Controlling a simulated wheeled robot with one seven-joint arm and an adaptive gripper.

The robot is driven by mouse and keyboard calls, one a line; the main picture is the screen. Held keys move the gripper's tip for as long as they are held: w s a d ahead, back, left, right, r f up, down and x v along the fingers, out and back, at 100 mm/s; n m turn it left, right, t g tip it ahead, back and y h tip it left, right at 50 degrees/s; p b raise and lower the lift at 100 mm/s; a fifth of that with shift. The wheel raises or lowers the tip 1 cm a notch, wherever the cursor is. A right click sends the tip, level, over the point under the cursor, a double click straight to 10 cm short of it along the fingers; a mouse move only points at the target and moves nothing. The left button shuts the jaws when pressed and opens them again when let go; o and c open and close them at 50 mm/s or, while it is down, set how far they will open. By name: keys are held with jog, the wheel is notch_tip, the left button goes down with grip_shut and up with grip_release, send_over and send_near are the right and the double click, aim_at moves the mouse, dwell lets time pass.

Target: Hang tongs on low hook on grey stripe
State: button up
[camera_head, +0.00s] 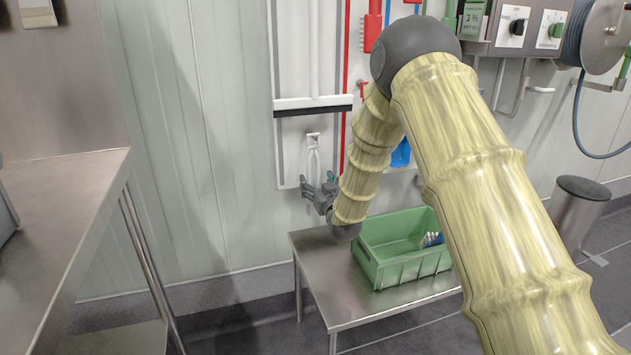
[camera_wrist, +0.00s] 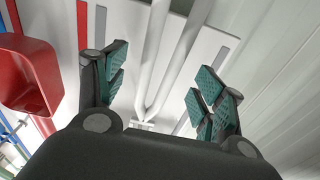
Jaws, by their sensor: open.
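The white tongs (camera_head: 313,160) hang against the white wall panel, closed end up and two arms pointing down. A small hook or bracket (camera_head: 312,136) shows at their top. In the wrist view the tongs (camera_wrist: 152,70) run between my fingers, their arms meeting near the palm. My gripper (camera_head: 320,190) is at the lower part of the tongs. It is open, with its teal finger pads (camera_wrist: 160,85) apart on either side of the tongs, and no clear contact shows. A grey stripe (camera_wrist: 207,45) runs on the panel beside the tongs. The exact hook contact is hidden.
A green crate (camera_head: 385,272) with a blue-and-white item stands on a low steel table (camera_head: 332,305) below my gripper. A steel counter (camera_head: 60,185) is at the left, a bin (camera_head: 580,215) at the right.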

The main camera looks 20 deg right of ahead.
jog(key=s, duration=1)
jog(key=shift+d+f, duration=0.15)
jog(key=shift+d, duration=0.05)
dwell(0.3)
